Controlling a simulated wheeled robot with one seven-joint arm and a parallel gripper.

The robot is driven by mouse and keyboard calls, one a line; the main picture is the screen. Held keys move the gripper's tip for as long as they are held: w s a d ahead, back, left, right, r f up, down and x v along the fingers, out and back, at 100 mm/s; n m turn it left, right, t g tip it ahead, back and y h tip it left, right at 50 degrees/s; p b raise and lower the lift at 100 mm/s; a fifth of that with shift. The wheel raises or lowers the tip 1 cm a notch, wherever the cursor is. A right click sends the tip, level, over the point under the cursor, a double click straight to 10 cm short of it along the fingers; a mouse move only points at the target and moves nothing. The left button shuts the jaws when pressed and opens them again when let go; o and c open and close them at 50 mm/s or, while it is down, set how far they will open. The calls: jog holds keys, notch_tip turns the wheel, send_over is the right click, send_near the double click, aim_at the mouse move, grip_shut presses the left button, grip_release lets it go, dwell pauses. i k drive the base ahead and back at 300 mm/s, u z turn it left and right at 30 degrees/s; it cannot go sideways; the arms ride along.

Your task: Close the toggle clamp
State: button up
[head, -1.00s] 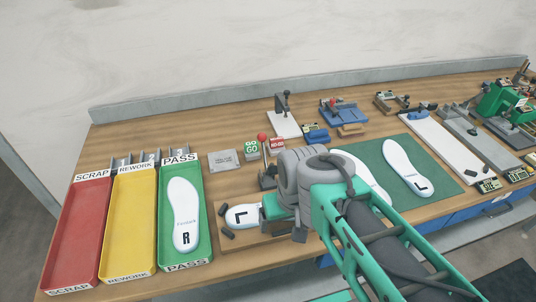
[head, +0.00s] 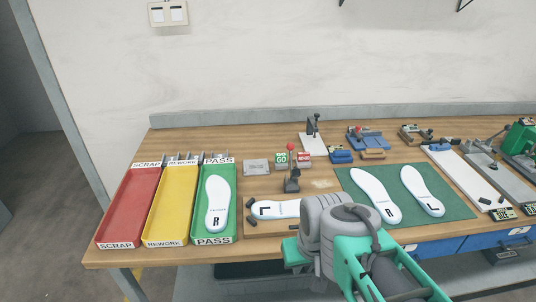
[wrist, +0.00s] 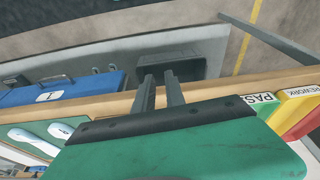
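The toggle clamp (head: 291,181) stands on the bench behind the white insole marked L (head: 274,208). Its lever is upright, with a red ball knob (head: 290,147) on top. The insole lies on a wooden fixture board (head: 252,229), its right end hidden by my arm. My gripper (wrist: 160,76) shows two dark fingers with a narrow gap and nothing between them. It is at the bench's front edge, in front of the clamp and apart from it. In the head view my wrist hides the fingers. The clamp is not in the wrist view.
A green mat (head: 455,207) with two insoles lies right. GO and NO-GO blocks (head: 281,160) stand behind the clamp. A dark bin (wrist: 185,66) is below the bench.

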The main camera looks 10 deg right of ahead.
aim_at(296, 172)
jog(key=u, duration=3.55)
jog(key=k, duration=1)
jog(key=z, duration=1.15)
jog(key=i, duration=0.45)
jog(key=u, duration=0.05)
